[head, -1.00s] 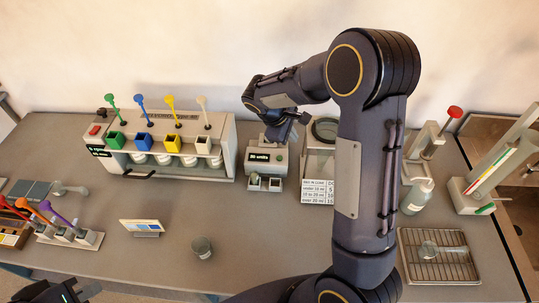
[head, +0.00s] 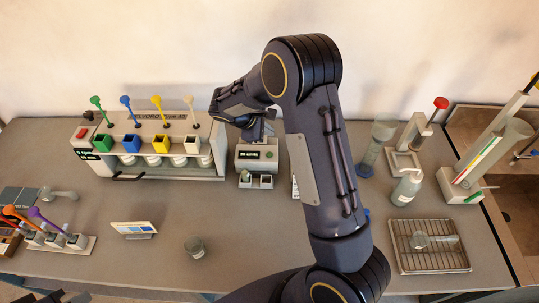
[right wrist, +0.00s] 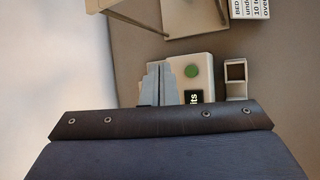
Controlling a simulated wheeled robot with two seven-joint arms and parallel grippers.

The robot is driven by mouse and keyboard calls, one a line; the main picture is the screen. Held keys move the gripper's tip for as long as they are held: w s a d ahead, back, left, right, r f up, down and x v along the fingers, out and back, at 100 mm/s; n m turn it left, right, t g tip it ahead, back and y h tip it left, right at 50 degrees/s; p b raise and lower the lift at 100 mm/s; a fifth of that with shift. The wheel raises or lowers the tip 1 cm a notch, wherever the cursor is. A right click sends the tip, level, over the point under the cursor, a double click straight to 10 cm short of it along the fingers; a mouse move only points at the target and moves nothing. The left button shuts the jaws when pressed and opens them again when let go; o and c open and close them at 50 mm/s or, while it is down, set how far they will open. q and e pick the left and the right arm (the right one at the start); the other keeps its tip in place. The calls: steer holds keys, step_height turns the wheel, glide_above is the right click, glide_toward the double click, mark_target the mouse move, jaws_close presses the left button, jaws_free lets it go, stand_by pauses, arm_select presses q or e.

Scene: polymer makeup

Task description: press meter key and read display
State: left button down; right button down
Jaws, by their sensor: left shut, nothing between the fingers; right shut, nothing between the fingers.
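The meter (head: 256,158) is a pale box near the back wall, with a small dark display (head: 258,155) showing green text too small to read surely. In the right wrist view its round green key (right wrist: 191,71) is bare, and the display (right wrist: 194,98) shows only the letters "its", the rest hidden. My right gripper (head: 256,130) is shut and empty over the back of the meter. In the right wrist view its fingertips (right wrist: 158,70) are beside the key; I cannot tell whether they touch the casing. My left gripper (head: 62,297) is shut at the bottom left edge, mostly cut off.
A dispenser rack (head: 145,150) with coloured funnels stands left. My right arm hides part of a printed card (head: 294,186). A bottle (head: 406,188) and wire rack (head: 430,268) are right. A glass beaker (head: 195,247) stands in front.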

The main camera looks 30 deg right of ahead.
mark_target(268, 155)
step_height(268, 155, down, 8)
steer(key=b, duration=0.5)
steer(key=shift+r, duration=0.15)
stand_by(1.6)
steer(key=shift+f+b, duration=0.35)
steer(key=shift+b, duration=0.05)
steer(key=shift+f+b, duration=0.35)
stand_by(0.5)
steer(key=shift+r+p, duration=0.45)
steer(key=shift+r, duration=0.3)
